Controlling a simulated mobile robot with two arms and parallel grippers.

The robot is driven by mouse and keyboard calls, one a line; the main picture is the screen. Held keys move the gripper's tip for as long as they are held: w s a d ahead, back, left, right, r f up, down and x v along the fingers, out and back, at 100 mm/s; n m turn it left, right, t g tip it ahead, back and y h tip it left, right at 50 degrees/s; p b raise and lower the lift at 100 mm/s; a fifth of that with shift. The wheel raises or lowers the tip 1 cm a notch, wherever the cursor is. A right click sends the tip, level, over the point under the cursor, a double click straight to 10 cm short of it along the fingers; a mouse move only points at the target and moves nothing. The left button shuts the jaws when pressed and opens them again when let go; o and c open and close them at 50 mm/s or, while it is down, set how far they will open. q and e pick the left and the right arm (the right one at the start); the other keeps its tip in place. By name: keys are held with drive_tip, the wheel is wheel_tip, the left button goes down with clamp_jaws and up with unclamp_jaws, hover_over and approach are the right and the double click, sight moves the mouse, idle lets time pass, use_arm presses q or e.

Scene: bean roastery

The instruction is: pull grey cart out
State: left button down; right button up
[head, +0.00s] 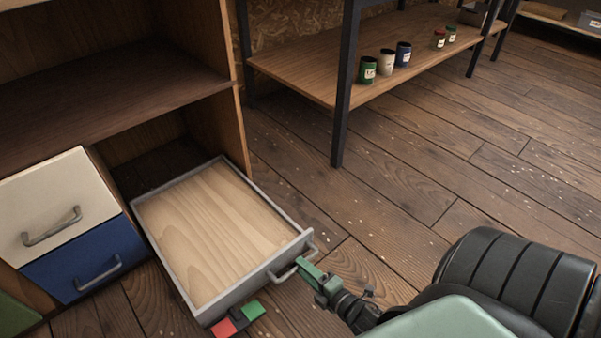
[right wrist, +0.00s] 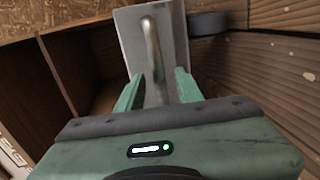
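The grey cart (head: 178,283) is a low, open box with a grey rim and a bare pale wood floor. It stands well out from the shelf unit's lower bay, its back end near the opening. Its bar handle (head: 284,274) is on the front face, which also shows in the right wrist view (right wrist: 128,38). My right gripper (head: 308,272) is at the handle's right end. In the right wrist view its fingers (right wrist: 157,88) are apart, with the handle's near end between them; I cannot tell whether they touch it. My left gripper is out of view.
White (head: 55,205) and blue (head: 85,262) fronts with handles are left of the cart. Red (head: 223,328) and green (head: 252,310) blocks lie by its front. A table (head: 300,78) with cups on its lower shelf stands behind. The wooden floor (head: 400,170) to the right is clear.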

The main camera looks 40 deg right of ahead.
drive_tip(key=p+v, duration=0.1)
drive_tip(key=v, duration=0.4)
drive_tip(key=shift+s, duration=0.3)
drive_tip(key=shift+w+a+r, duration=0.1)
drive_tip(key=shift+r, duration=0.05)
